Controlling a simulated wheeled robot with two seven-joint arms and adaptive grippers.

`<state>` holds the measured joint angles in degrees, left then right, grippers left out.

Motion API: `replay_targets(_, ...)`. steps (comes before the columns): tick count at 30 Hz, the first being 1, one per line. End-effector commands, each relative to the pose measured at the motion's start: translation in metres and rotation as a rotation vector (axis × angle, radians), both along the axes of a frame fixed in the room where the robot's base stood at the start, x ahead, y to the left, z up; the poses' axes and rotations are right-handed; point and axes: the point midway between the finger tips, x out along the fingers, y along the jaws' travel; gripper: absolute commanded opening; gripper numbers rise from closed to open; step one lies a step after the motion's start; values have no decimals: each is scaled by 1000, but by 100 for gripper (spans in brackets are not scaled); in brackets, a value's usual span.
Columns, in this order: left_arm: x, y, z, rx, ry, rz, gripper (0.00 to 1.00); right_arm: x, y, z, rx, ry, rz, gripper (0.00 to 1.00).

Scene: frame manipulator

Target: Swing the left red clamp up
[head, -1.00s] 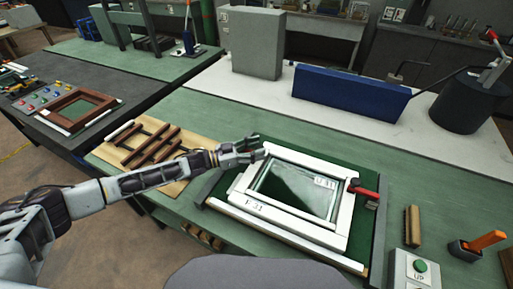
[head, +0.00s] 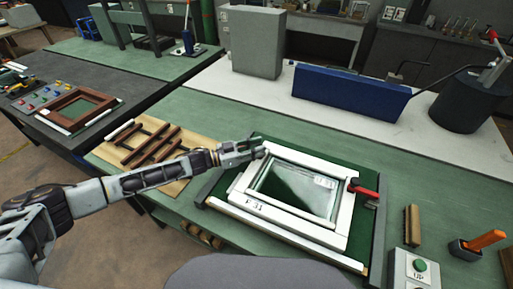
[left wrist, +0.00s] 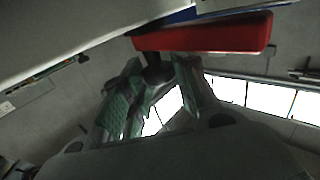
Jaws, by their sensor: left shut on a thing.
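The left red clamp shows in the left wrist view as a red bar (left wrist: 205,34) above a dark stem. My left gripper (left wrist: 160,82) has its two green-padded fingers on either side of that stem, shut on the clamp. In the head view my left gripper (head: 248,150) is at the upper left corner of the white frame (head: 245,207) and hides this clamp. The white frame holds a glass pane (head: 297,190) and lies on a green board (head: 225,203). My right gripper is not in view.
Another red clamp (head: 365,190) sits at the frame's right side. A wooden rack (head: 150,150) lies left, under my left forearm. A brush (head: 412,226), an orange-handled tool (head: 488,240) and a button box (head: 412,268) stand right.

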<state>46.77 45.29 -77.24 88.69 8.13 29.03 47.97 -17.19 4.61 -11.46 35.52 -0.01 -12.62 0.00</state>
Motion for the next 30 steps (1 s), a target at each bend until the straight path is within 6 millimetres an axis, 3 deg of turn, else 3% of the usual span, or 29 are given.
replay_targets(11,1,3,4,-80,35,-1,0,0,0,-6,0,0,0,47)
replay_targets(30,11,27,27,-483,199,0,0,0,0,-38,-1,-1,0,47)
